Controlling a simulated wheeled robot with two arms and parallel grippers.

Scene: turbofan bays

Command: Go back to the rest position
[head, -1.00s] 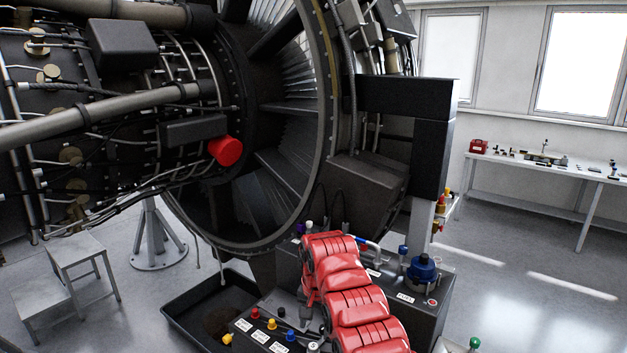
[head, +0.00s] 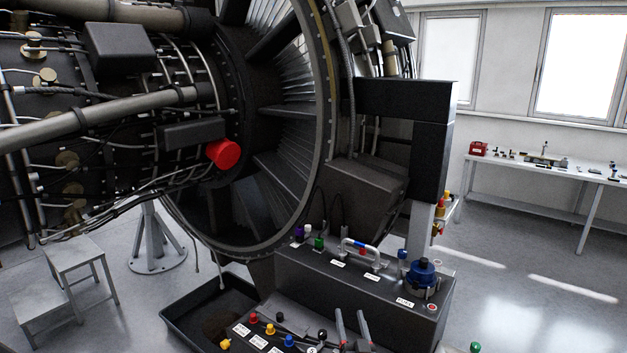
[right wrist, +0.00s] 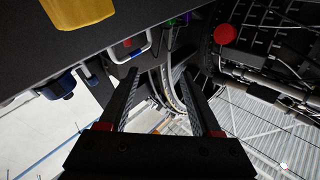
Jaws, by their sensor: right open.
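My right gripper (head: 351,318) shows at the bottom of the head view, in front of the dark box unit (head: 310,272). Its two fingers point up and stand apart. In the right wrist view the gripper (right wrist: 160,78) is open, with nothing held between its fingers. The metal handle (head: 360,250) on top of the box is beyond the fingertips; in the right wrist view the handle (right wrist: 130,50) also lies beyond them. My left gripper is not in the head view.
The turbofan (head: 262,150) with a red cap (head: 223,153) fills the left and middle. A blue knob (head: 422,270) stands on the box. A black tray (head: 180,318) and a grey step (head: 75,262) are on the floor.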

